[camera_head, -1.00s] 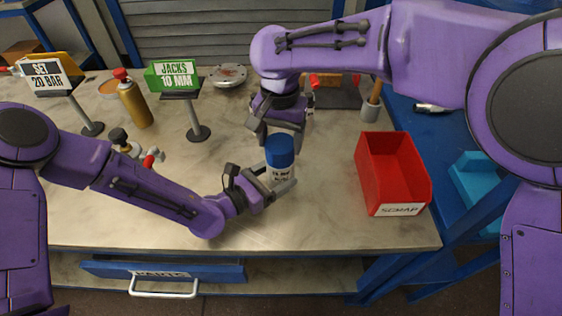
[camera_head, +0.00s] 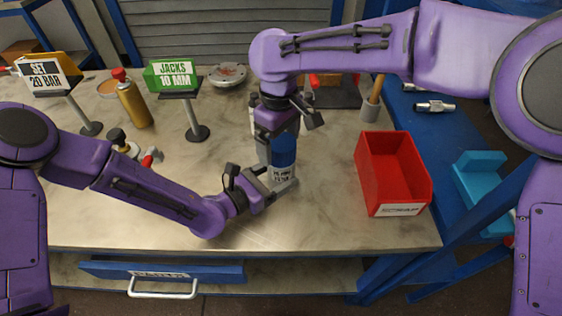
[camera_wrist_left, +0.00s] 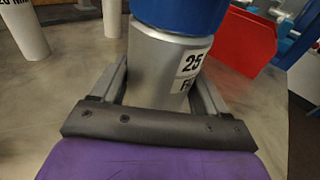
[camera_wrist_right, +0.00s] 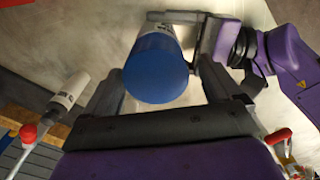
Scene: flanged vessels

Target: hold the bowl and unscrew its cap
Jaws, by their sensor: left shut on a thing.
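The bowl is a grey cylinder with a white label (camera_head: 281,177), upright on the bench, with a blue cap (camera_head: 284,148) on top. My left gripper (camera_head: 279,187) is shut on the bowl's lower body from the left. The left wrist view shows the grey body (camera_wrist_left: 165,70) between its fingers, under the blue cap (camera_wrist_left: 180,12). My right gripper (camera_head: 287,132) points down over the cap, with one finger on each side. In the right wrist view the cap (camera_wrist_right: 157,70) sits between the open fingers, with gaps visible; contact is not seen.
A red scrap bin (camera_head: 393,178) stands right of the bowl. Sign stands (camera_head: 195,130) and a yellow bottle (camera_head: 133,103) stand at the left. The front bench is clear.

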